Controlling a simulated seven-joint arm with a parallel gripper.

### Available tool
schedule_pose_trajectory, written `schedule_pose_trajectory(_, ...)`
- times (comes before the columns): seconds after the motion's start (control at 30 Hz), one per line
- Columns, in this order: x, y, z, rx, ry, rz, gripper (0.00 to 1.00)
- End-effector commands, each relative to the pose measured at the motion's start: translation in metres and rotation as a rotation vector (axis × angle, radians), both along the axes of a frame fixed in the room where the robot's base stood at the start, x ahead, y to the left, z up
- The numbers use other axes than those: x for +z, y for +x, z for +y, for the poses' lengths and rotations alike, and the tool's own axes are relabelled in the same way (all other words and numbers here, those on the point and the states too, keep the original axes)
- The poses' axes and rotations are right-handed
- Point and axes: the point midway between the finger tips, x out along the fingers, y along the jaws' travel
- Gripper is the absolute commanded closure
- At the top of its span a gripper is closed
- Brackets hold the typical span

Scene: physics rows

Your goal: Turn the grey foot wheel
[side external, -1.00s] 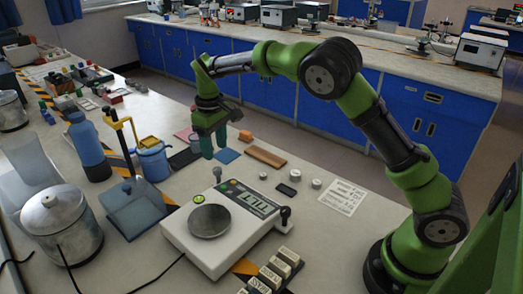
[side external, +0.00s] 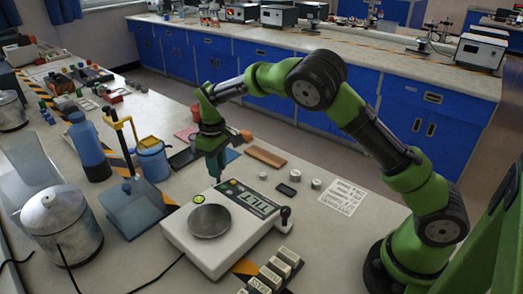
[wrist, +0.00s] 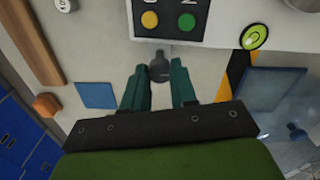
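The grey foot wheel, a small dark grey knob on a short stem (wrist: 160,69), sticks out from the back edge of the white balance (side external: 183,238). In the wrist view it shows between my gripper's two green fingers (wrist: 161,80), with a gap on each side. My gripper (side external: 215,173) is open, pointing down at the balance's back edge. In the side view the fingers hide this wheel. A second dark knob (side external: 285,213) stands at the balance's right corner. The balance has a round metal pan (side external: 209,221), a green display (side external: 250,199) that seems to read TILT, and a round bubble level (wrist: 255,37).
Small weights (side external: 316,183) and a printed card (side external: 343,196) lie right.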

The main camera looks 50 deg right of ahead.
Motion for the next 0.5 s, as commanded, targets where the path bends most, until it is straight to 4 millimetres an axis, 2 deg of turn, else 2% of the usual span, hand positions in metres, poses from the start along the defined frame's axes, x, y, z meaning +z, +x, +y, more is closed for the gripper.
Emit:
schedule_pose_trajectory(0.03, 0.0002, 0.0001, 0.0, 0.0, 0.0, 0.0, 0.89)
schedule_pose_trajectory(0.1, 0.0003, 0.0001, 0.0, 0.0, 0.0, 0.0, 1.0)
schedule_pose_trajectory(0.5, 0.0006, 0.0002, 0.0, -0.067, 0.0, -0.001, 1.0)
